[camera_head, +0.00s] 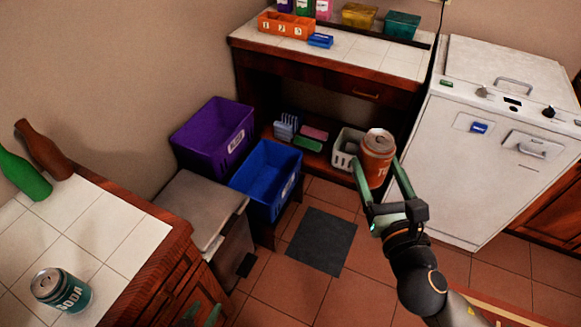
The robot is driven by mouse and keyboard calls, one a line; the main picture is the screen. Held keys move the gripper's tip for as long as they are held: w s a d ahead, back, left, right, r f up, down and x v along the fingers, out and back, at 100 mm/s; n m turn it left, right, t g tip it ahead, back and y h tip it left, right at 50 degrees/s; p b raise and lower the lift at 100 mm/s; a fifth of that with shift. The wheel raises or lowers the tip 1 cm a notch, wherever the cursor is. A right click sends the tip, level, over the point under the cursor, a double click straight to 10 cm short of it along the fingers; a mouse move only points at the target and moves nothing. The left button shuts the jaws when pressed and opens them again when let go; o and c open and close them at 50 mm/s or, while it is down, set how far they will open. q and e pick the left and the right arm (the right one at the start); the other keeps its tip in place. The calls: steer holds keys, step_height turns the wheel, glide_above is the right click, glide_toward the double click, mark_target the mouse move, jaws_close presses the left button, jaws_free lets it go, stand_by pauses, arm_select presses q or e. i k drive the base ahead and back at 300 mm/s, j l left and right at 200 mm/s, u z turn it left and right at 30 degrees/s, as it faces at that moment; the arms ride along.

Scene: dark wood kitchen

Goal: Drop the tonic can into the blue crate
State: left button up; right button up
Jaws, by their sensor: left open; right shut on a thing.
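The orange tonic can (377,146), with white lettering partly showing, is held upright between the green fingers of my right gripper (377,166), which is shut on it. The can is in the air, right of the blue crate (262,187). The crate stands open at the top, beside the purple crate, and looks empty. My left gripper (203,314) shows only its green fingertips at the bottom edge. It is open, in front of the near counter, and the rest of it is out of view.
A purple crate (212,135) and a grey lidded bin (202,208) stand around the blue crate. A white basket (346,149) is behind the can. A soda can (61,289) and bottles (24,176) are on the left counter. A white dishwasher (494,145) stands right.

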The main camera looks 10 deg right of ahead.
mark_target(272, 191)
steer(key=i+l, duration=0.1)
steer(key=l, duration=0.2)
steer(key=i+l+u, duration=0.1)
steer(key=l, duration=0.25)
steer(key=i+l+u, duration=0.2)
steer(key=i+l, duration=0.4)
steer(key=i+j, duration=0.15)
steer(key=i, duration=0.2)
steer(key=i+j+u, duration=0.15)
steer(key=i, duration=0.2)
